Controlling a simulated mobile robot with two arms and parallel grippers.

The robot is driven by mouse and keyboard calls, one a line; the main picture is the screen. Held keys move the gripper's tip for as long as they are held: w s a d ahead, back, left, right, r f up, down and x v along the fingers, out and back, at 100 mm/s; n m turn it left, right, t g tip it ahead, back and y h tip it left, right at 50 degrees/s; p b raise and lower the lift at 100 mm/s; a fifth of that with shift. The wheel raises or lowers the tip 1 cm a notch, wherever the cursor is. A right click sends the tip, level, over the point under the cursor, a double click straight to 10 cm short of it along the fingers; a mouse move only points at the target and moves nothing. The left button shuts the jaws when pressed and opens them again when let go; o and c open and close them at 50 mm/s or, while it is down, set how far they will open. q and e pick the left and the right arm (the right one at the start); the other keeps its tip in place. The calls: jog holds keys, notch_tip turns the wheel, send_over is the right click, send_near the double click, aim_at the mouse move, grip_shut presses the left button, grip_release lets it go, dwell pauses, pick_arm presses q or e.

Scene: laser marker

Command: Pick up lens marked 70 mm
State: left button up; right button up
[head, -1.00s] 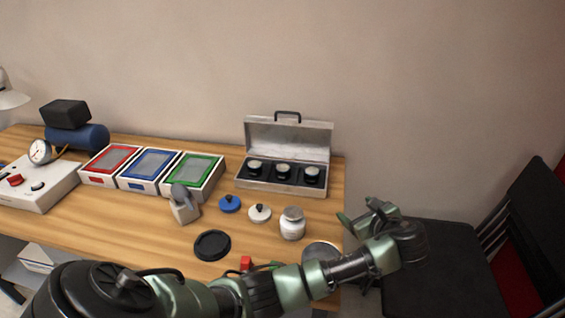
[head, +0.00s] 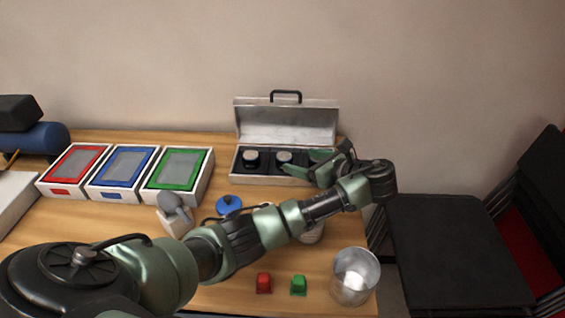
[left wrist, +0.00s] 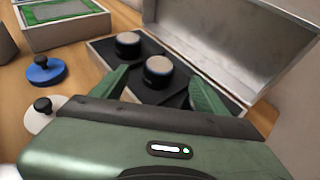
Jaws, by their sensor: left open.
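An open metal case (head: 236,167) holds round black lenses with pale tops in a dark insert. The left lens (head: 251,159) and the middle lens (head: 284,158) show in the head view. The right-hand spot is covered by my left gripper (head: 304,166). In the left wrist view two lenses show, one farther (left wrist: 128,45) and one nearer (left wrist: 158,72). My left gripper (left wrist: 160,88) is open and empty, with the nearer lens appearing between its fingers. I cannot tell how high the fingers are above it. No 70 mm marking is legible. My right gripper is not in view.
The case's raised lid (head: 287,122) stands behind the lenses. Red (head: 75,165), blue (head: 122,168) and green (head: 178,170) framed boxes stand to the left.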

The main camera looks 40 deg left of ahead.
aim_at(286, 157)
pick_arm(q)
jog(key=x, duration=0.7)
jog(key=shift+f, duration=0.2)
jog(key=shift+d, duration=0.1)
jog(key=c, duration=1.4)
jog(key=shift+c, duration=1)
jog(key=shift+r, duration=0.15)
